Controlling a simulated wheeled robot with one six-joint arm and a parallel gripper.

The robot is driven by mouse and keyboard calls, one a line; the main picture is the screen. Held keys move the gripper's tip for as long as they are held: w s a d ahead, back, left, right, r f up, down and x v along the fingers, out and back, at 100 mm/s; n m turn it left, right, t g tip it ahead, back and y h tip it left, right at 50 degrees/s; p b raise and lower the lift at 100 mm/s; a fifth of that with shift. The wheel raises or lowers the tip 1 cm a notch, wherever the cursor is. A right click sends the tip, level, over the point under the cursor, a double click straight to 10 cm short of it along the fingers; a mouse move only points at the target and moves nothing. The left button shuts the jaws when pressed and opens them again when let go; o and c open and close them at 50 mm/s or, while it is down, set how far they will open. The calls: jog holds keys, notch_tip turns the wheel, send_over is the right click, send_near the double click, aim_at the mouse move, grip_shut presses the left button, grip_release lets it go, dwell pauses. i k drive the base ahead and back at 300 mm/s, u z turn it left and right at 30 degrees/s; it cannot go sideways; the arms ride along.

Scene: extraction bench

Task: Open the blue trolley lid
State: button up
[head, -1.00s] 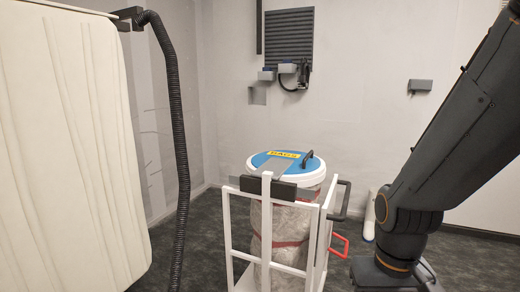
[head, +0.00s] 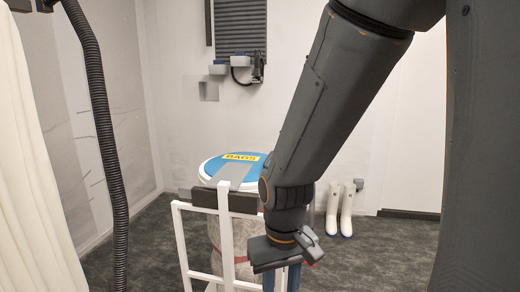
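The blue trolley lid (head: 213,168) lies flat on top of the round bin in the head view. It has a white rim, a yellow "BAGS" label (head: 241,157) and a grey strip across it. My arm hides its right side. The white trolley frame (head: 226,240) stands around the bin, with a dark block (head: 238,201) at its top front. My gripper (head: 281,278) points down in front of the trolley's right side, below lid height. Two blue-grey bars show under it, apart, and run off the bottom edge. Their tips are hidden, and I see nothing held.
White boots (head: 347,210) stand by the back wall at the right. Dark floor is clear left of the trolley and before the boots.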

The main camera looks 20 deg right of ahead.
aim_at(243, 170)
jog(key=z, duration=0.5)
jog(key=i, duration=0.9)
jog(key=z, duration=0.7)
